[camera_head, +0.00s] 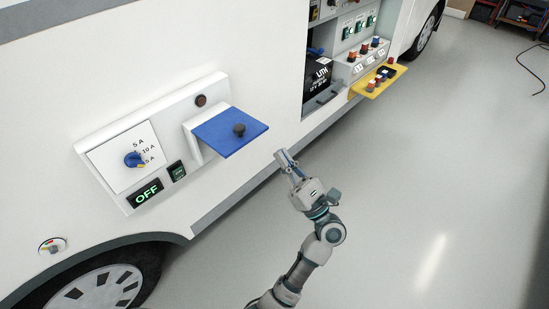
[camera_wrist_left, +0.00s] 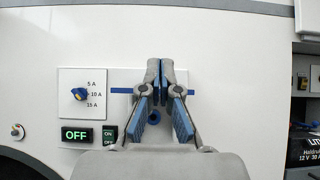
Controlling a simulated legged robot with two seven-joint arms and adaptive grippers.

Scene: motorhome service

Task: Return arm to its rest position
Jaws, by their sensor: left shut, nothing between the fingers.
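My left gripper (camera_head: 284,158) is shut and empty. It stands in front of the vehicle's white side, over the grey floor, to the right of the blue flap (camera_head: 228,131), and looks apart from it in the head view. In the left wrist view the closed fingers (camera_wrist_left: 167,68) point at the white panel (camera_wrist_left: 118,76), with the blue flap (camera_wrist_left: 120,90) seen edge-on behind them. The fingers hide part of the panel there. My right gripper is not in view.
The panel carries a blue knob (camera_head: 133,159) and a green OFF display (camera_head: 145,193). An open bay with a black battery (camera_head: 320,82) and a yellow shelf (camera_head: 378,81) holding small parts lies at the upper right. The floor (camera_head: 430,200) to the right is clear.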

